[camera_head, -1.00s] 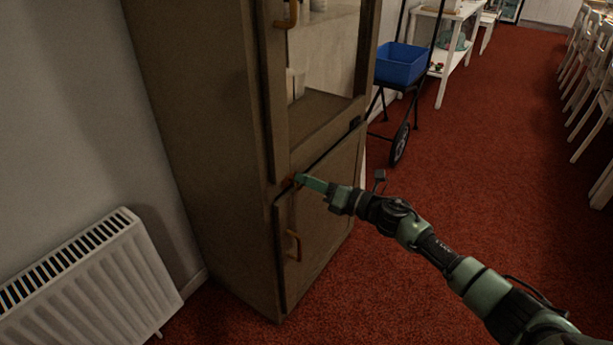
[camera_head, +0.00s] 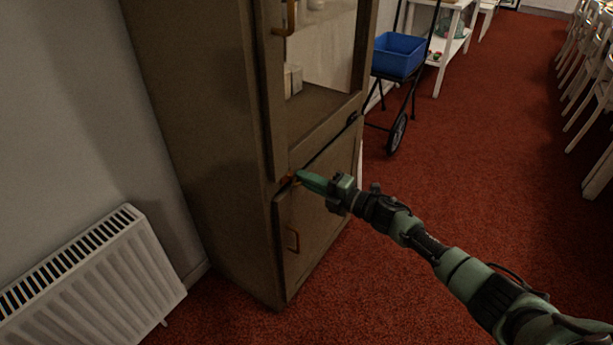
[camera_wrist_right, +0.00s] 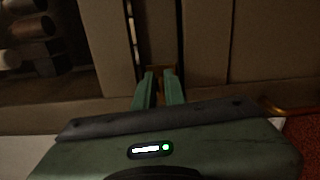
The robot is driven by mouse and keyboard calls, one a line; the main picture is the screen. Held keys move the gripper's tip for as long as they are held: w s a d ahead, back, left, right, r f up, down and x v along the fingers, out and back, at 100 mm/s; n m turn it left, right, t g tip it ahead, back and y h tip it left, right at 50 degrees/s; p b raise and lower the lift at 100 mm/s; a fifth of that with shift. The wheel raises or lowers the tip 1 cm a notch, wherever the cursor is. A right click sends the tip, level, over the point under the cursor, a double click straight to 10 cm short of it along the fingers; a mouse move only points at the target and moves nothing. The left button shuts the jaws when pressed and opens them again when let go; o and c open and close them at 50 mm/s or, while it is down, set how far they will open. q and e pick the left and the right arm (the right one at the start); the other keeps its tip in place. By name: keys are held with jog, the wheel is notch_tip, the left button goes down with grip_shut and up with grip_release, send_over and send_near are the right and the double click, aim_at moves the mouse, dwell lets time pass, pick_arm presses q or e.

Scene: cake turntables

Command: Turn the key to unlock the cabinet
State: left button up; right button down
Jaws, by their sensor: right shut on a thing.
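The tall brown cabinet (camera_head: 195,130) stands at the left of the head view, with a glazed upper door and a solid lower door (camera_head: 318,228). My right gripper (camera_head: 299,177) is at the seam between upper and lower parts, near the cabinet's front left edge. It is shut on the key, which is mostly hidden by the fingers. In the right wrist view, a small brass-coloured piece of the key (camera_wrist_right: 160,71) shows at the fingertips (camera_wrist_right: 160,84). The lower door looks closed, with a curved handle (camera_head: 293,240). My left gripper is not in view.
A white radiator (camera_head: 95,265) stands on the left wall. A blue crate (camera_head: 399,55) sits on a black wheeled cart right of the cabinet. White chairs (camera_head: 597,95) line the far right. Red carpet (camera_head: 490,150) is clear between them.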

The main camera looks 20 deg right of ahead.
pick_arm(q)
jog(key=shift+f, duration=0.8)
pick_arm(e)
jog(key=shift+f+m, duration=0.1)
jog(key=shift+m, duration=0.4)
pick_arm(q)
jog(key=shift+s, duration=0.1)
pick_arm(e)
jog(key=c, duration=1.5)
grip_release()
jog(key=shift+d, duration=0.1)
